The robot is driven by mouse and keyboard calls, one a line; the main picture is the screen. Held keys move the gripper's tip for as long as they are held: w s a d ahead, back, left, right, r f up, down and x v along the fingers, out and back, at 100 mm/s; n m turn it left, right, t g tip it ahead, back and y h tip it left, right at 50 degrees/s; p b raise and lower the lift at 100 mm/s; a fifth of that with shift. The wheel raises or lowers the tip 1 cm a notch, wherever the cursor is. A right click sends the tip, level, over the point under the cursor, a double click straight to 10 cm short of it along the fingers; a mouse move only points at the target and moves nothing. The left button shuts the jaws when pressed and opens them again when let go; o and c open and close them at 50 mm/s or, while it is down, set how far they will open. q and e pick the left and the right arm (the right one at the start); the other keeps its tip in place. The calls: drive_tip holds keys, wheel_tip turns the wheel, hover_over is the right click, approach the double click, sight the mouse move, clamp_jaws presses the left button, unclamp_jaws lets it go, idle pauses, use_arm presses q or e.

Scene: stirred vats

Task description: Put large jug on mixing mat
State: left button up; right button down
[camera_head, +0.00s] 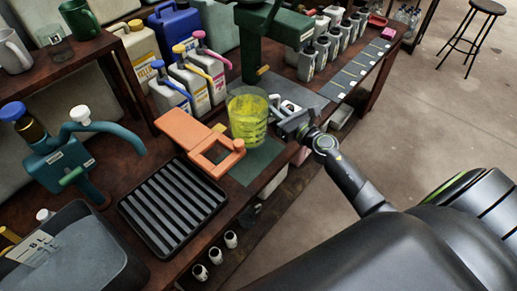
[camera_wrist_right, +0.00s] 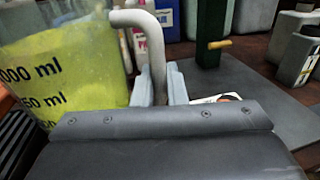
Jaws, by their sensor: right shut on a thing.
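The large jug (camera_head: 247,118) is clear, with yellow-green liquid and dark volume marks. It looks upright. In the right wrist view the jug (camera_wrist_right: 55,80) fills the left side, its pale grey handle (camera_wrist_right: 152,50) running down between the fingers. My right gripper (camera_head: 281,112) is shut on this handle, with the jug to its left. A flat dark green mat (camera_head: 258,163) lies just in front of the jug, and a dark grey mat or plate (camera_head: 307,96) lies behind. I cannot tell which is the mixing mat, or whether the jug touches a surface. My left gripper is not in view.
An orange clamp-like holder (camera_head: 190,138) stands close left of the jug. A green stirrer stand (camera_head: 257,55) rises behind. A black slatted tray (camera_head: 172,208), a teal tap (camera_head: 70,165) and several bottles (camera_head: 208,75) crowd the bench.

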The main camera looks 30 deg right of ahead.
drive_tip(key=shift+f+b, duration=3.35)
drive_tip(key=shift+f, duration=1.25)
drive_tip(key=shift+f, duration=0.2)
drive_tip(key=c, duration=1.5)
unclamp_jaws()
drive_tip(key=shift+o, duration=0.2)
